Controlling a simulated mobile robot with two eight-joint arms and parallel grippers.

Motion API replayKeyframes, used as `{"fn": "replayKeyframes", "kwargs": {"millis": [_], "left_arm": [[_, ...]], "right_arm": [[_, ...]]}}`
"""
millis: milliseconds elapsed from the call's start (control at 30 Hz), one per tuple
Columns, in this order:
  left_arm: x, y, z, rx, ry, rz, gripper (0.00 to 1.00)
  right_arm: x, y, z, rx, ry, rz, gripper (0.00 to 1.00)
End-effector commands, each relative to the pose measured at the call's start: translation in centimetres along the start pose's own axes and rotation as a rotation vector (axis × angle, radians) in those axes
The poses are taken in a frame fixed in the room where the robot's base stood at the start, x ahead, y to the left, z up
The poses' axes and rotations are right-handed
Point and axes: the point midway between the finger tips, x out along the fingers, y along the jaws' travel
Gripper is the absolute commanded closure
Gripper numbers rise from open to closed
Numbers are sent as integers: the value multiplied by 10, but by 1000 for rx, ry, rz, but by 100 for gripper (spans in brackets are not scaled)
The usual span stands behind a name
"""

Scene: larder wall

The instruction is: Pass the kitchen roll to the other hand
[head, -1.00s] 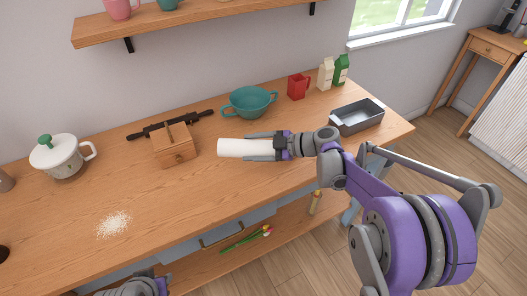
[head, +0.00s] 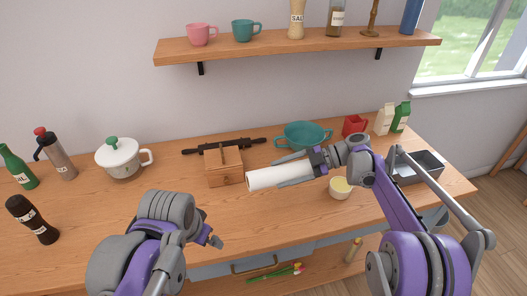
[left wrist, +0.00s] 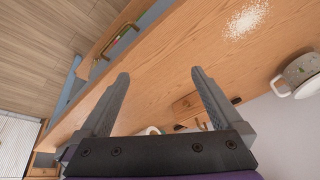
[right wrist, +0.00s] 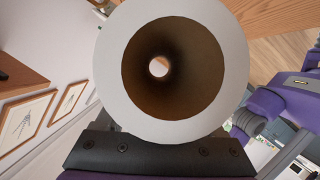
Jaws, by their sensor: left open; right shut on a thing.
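The white kitchen roll (head: 268,178) is held by my right gripper (head: 292,170) in the head view, its free end pointing left toward the wooden box. It seems to be above the counter. In the right wrist view the roll (right wrist: 235,65) shows end-on, with its brown hollow core, and hides the fingers. My left gripper (head: 215,241) is in front of the counter, lower left of the roll and apart from it. In the left wrist view its two fingers (left wrist: 160,75) are spread wide with nothing between them.
The wooden box (head: 225,168) stands just left of the roll, with a dark rolling pin (head: 240,146) behind. A teal colander (head: 302,135) and a small cream-coloured bowl (head: 340,190) are close to my right gripper. A lidded pot (head: 122,160) stands left. The counter's front middle is clear.

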Motion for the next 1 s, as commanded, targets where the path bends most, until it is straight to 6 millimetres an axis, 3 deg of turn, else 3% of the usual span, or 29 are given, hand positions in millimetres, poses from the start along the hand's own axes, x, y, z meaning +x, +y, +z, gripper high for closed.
{"fn": "replayKeyframes", "kwargs": {"millis": [33, 200, 500, 733, 1000], "left_arm": [[-8, -1, -25, 64, -13, 8, 0], [-28, 2, -93, 284, -61, 33, 0], [-46, 25, -192, 664, -135, 83, 0], [-50, 45, -229, 863, -173, 114, 0], [-42, 52, -238, 929, -186, 124, 0]], "right_arm": [[0, 0, 0, 0, 0, 0, 85], [0, 0, 0, 0, 0, 1, 85], [0, 0, 0, 0, 0, 1, 85], [0, 0, 0, 0, 0, 1, 85], [0, 0, 0, 0, 0, 1, 85]]}}
